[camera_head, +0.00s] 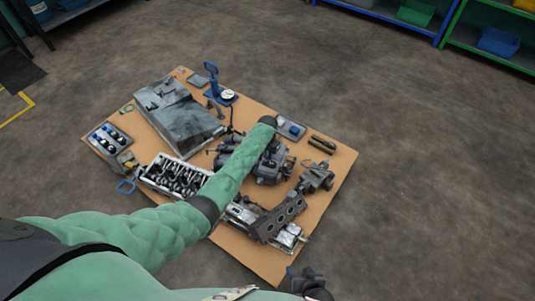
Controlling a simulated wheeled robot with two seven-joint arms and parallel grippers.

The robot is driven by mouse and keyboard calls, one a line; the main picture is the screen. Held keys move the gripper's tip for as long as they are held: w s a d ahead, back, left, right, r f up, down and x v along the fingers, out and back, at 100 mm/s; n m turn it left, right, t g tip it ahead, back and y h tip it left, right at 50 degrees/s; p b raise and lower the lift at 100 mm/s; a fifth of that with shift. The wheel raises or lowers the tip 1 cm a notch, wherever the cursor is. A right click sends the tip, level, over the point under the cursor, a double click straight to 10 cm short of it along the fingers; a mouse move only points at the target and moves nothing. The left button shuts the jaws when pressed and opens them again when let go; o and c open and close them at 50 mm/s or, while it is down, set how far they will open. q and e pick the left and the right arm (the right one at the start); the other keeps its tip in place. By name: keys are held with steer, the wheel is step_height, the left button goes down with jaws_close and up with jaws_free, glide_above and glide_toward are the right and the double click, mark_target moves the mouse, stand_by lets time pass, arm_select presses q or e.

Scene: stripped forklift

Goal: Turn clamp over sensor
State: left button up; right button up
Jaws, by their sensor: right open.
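I cannot make out for sure which parts are the clamp and the sensor. A blue upright tool (211,80) stands at the back of the board, beside a round white dial (228,94). My right gripper (309,282) is open at the bottom, just off the board's near corner, apart from the parts.
The tan board (325,205) on the floor is crowded with a grey cover (178,115), a cylinder head (172,178), a dark block (278,217), a tray (291,128) and a tray of round parts (108,138). Shelves (465,35) stand at the top right. The floor to the right is clear.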

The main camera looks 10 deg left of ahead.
arm_select(q)
jaws_close()
steer(key=shift+r+n+p, duration=0.3)
steer(key=shift+n+p, duration=0.4)
steer(key=shift+p, duration=0.2)
steer(key=shift+f+n+p, duration=0.15)
steer(key=shift+n+p, duration=0.3)
steer(key=shift+n, duration=0.25)
steer(key=shift+f, duration=0.1)
arm_select(e)
steer(key=r, duration=0.5)
steer(key=shift+w, duration=0.3)
arm_select(q)
jaws_free()
arm_select(e)
steer(key=shift+a+g, duration=0.1)
steer(key=shift+g, duration=0.2)
